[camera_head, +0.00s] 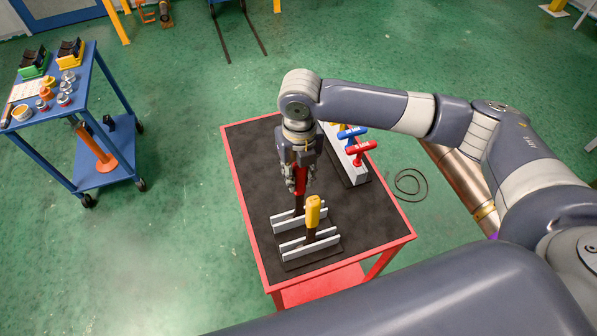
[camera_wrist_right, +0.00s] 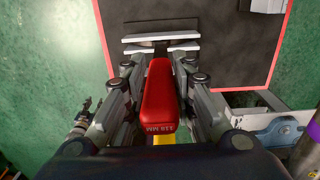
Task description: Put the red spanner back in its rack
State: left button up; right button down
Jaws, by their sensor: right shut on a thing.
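My right gripper (camera_head: 299,188) points down over the table and is shut on the red spanner (camera_head: 301,180). A yellow-handled spanner (camera_head: 313,211) stands upright in the front of the rack. A grey jointed part at the wrist view's lower left looks like my left gripper (camera_wrist_right: 86,110); its fingers are unclear.
The rack stands on a dark-topped table with a red rim (camera_head: 239,190). A blue trolley (camera_head: 92,80) is far left. The table's left side is clear.

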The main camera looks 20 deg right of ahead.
dwell(0.6)
jog(key=c, duration=1.3)
grip_release()
jog(key=shift+f, duration=0.1)
notch_tip(320, 180, up, 12)
jog(key=shift+r, duration=0.1)
jog(key=shift+s, duration=0.1)
